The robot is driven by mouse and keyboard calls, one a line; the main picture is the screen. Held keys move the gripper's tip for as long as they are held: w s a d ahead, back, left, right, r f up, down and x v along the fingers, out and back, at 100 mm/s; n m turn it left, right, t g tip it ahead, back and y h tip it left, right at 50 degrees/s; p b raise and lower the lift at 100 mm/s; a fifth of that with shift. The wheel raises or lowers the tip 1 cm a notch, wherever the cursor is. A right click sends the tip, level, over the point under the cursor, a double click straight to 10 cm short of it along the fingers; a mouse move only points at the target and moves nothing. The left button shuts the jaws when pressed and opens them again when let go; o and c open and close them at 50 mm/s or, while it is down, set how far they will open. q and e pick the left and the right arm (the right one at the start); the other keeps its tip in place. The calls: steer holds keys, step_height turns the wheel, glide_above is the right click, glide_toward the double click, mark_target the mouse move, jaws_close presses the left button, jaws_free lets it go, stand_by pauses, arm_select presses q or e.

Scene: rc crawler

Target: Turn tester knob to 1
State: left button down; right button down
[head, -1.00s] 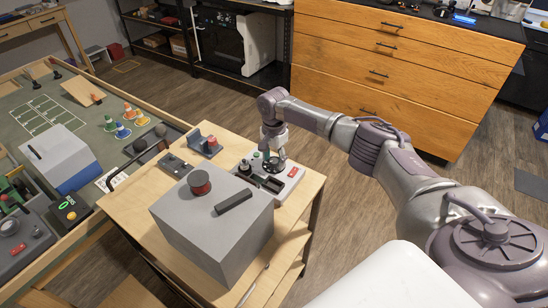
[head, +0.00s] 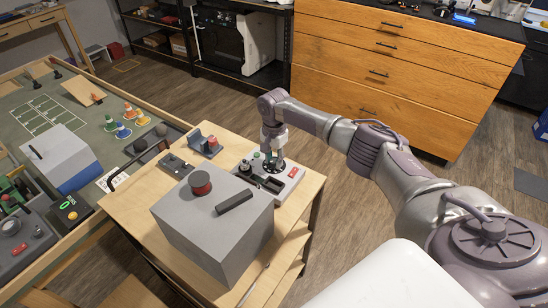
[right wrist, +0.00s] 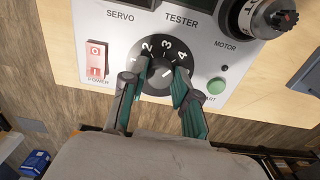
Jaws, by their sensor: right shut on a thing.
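The servo tester (head: 293,184) is a pale box at the back right of the small wooden table. In the right wrist view its panel (right wrist: 120,40) carries a black dial knob (right wrist: 158,78) marked 1 to 4. My right gripper (head: 271,163) reaches down onto the tester. In the right wrist view my right gripper (right wrist: 155,88) has its two green-lined fingers on either side of the knob, shut on it. A small white mark shows on the knob between the fingers; which number it points to is not clear. My left gripper is not in view.
A red power switch (right wrist: 96,60) and a green start button (right wrist: 216,86) flank the knob. A motor (right wrist: 268,15) is on the tester.

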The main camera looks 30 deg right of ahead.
steer(key=shift+r+n+p, duration=0.1)
steer(key=shift+n+p, duration=0.6)
steer(key=shift+n, duration=0.4)
steer(key=shift+n+p, duration=0.3)
steer(key=shift+n, duration=0.6)
steer(key=n, duration=0.2)
steer(key=shift+n, duration=0.4)
steer(key=n+p, duration=0.1)
steer(key=n, duration=0.2)
steer(key=shift+n, duration=0.3)
steer(key=n, duration=1.2)
steer(key=shift+n, duration=0.3)
